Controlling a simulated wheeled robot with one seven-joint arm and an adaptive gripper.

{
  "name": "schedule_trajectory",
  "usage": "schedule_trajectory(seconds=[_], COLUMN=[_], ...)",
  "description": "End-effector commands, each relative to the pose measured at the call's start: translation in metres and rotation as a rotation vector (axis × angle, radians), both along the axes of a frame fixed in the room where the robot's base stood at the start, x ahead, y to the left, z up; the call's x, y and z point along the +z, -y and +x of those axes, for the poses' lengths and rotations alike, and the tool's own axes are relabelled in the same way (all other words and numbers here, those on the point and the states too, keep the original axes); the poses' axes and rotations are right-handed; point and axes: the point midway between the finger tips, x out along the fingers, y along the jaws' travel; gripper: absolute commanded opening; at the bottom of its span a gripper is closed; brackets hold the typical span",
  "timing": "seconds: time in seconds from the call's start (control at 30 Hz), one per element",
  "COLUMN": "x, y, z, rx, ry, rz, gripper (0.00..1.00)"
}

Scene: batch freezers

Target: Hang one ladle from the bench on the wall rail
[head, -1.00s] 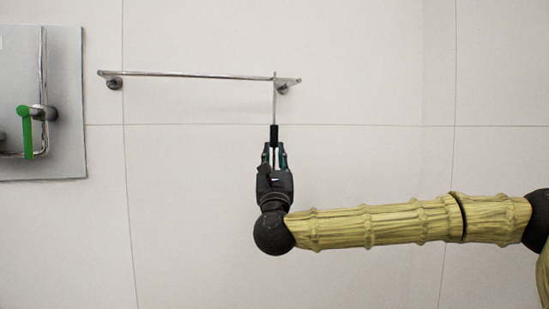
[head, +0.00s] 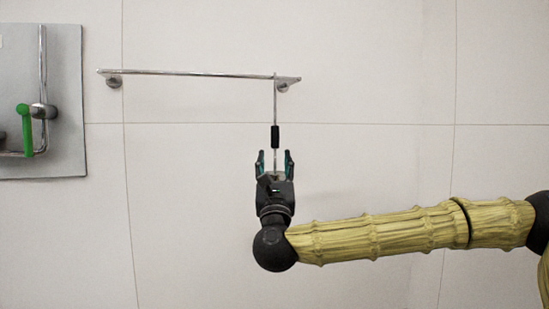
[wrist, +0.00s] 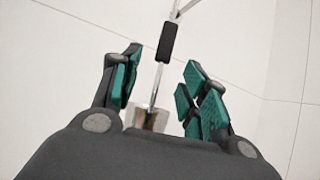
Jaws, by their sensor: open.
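The ladle (head: 275,112) hangs upright from the right end of the wall rail (head: 190,73). It has a thin metal shaft with a black grip sleeve, which also shows in the wrist view (wrist: 167,42). My gripper (head: 275,160) is open just below the black sleeve, with the lower shaft between its spread fingers. In the wrist view the fingers (wrist: 158,85) stand apart on both sides of the shaft and do not appear to touch it. The ladle's metal bowl (wrist: 151,118) shows low between the fingers. In the head view the bowl is mostly hidden by my gripper.
A grey panel (head: 65,100) with a metal pipe and a green-handled lever (head: 26,130) is on the wall at the left. The tiled wall around the rail is otherwise bare. The bench is not in view.

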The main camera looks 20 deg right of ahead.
Motion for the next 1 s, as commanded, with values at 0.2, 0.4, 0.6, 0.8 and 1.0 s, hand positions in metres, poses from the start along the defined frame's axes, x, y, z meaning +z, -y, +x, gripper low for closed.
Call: schedule_trajectory(seconds=[0.2, 0.4, 0.6, 0.8, 1.0], x=[-0.025, -0.041, -0.050, -0.096, -0.195], y=[-0.009, -0.015, -0.018, -0.047, -0.098], z=[-0.032, -0.054, -0.064, -0.052, -0.036], rx=[0.002, 0.003, 0.002, 0.011, 0.043], ry=[-0.001, -0.001, -0.004, -0.104, -0.295], rz=[-0.001, -0.001, -0.004, -0.136, -0.426], gripper=[0.44, 0.44, 0.44, 0.44, 0.44])
